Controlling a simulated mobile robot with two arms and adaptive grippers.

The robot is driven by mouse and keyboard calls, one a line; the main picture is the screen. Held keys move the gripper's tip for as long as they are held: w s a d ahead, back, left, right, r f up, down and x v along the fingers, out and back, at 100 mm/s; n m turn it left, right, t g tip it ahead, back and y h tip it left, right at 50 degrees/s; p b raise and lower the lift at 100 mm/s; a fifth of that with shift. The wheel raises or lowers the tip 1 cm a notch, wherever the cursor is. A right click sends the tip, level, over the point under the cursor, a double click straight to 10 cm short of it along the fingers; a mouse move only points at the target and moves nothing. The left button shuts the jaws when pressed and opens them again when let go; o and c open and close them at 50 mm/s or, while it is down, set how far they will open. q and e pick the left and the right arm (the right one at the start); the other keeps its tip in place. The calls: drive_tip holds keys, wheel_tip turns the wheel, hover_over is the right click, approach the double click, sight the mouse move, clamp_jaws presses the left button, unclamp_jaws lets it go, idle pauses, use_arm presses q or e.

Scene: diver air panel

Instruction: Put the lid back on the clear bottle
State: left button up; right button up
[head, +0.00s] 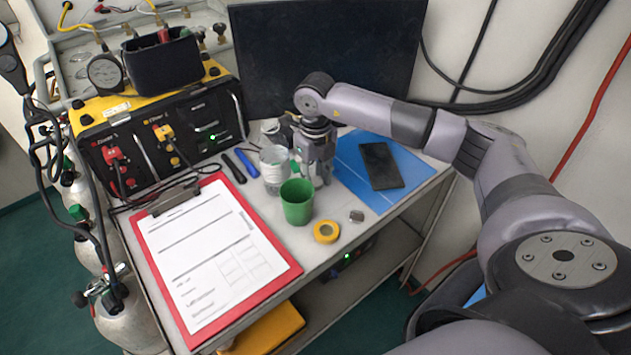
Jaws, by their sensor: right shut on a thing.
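The clear bottle (273,172) stands upright on the grey worktop, behind and left of a green cup (297,205). Its top appears open. My right gripper (316,174) points down just right of the bottle, close above the worktop and behind the cup. It is shut on a small green thing that looks like the lid (294,168), mostly hidden by the fingers. The lid is beside the bottle, not on it. My left gripper is out of view.
A yellow tape roll (326,231) lies in front of the cup. A red clipboard (288,272) fills the front left. A dark phone (381,166) lies on a blue mat (352,183) at right. The yellow-and-black air panel (160,145) and a dark screen (322,55) stand behind.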

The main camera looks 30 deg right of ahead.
sight(315, 181)
drive_tip(key=shift+r, duration=0.15)
drive_tip(key=shift+r, duration=0.65)
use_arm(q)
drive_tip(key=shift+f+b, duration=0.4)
use_arm(e)
wheel_tip(315, 181, up, 18)
drive_tip(key=shift+r, duration=0.25)
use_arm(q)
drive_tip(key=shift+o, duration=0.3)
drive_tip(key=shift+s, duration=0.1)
